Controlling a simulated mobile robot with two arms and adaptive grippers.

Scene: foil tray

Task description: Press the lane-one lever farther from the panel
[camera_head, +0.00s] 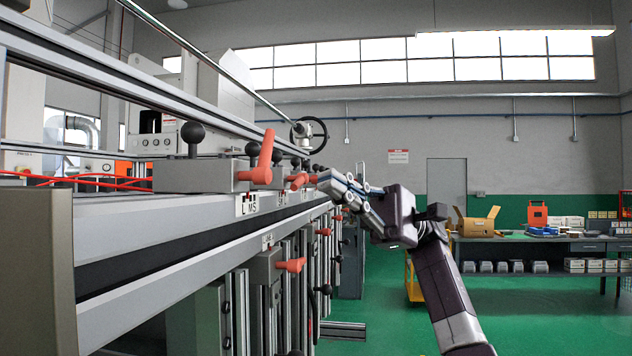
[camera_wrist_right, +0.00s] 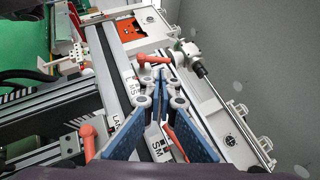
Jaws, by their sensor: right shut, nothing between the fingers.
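Several orange levers sit along the machine's side rail. The nearest upper lever (camera_head: 263,160) stands upright on a grey block above a label ending in "MS" (camera_head: 247,204). A second upper lever (camera_head: 298,181) lies lower and farther along. Lower levers (camera_head: 291,265) stick out below the rail. My right gripper (camera_head: 326,182) is shut and empty beside the rail, past the second upper lever. In the right wrist view its fingertips (camera_wrist_right: 160,82) point at an orange lever (camera_wrist_right: 153,60); contact cannot be told. Another lever (camera_wrist_right: 88,138) is left of the fingers. Lane numbers are unreadable. My left gripper is out of view.
Black ball knobs (camera_head: 192,133) stand on the blocks near the levers. A long metal rail (camera_head: 180,270) runs along the machine's front. A black handwheel (camera_head: 309,134) is behind.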

